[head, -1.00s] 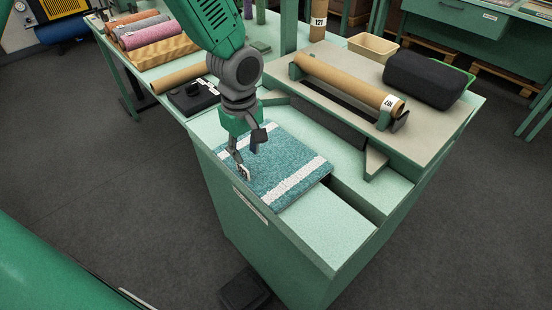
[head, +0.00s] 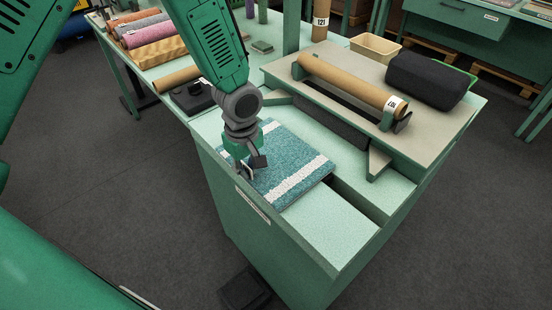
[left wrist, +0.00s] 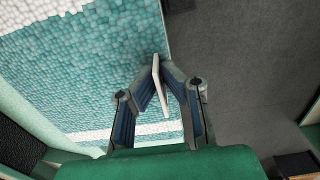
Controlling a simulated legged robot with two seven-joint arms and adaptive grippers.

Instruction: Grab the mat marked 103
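A teal mat with white stripes (head: 285,155) lies flat on the near end of the green bench. It fills the upper left of the left wrist view (left wrist: 95,70). My left gripper (head: 246,169) is low at the mat's near left edge. In the left wrist view, the fingers of my left gripper (left wrist: 160,78) come together on a thin white tag (left wrist: 161,92) at the mat's edge, seen nearly edge-on. No number on the tag is readable. My right gripper is out of view.
A brown roll (head: 350,82) lies in a cradle on the raised beige board, with a black cushion (head: 428,78) beside it. Several coloured rolls (head: 150,40) lie at the back left. The bench's near right corner (head: 325,225) is bare.

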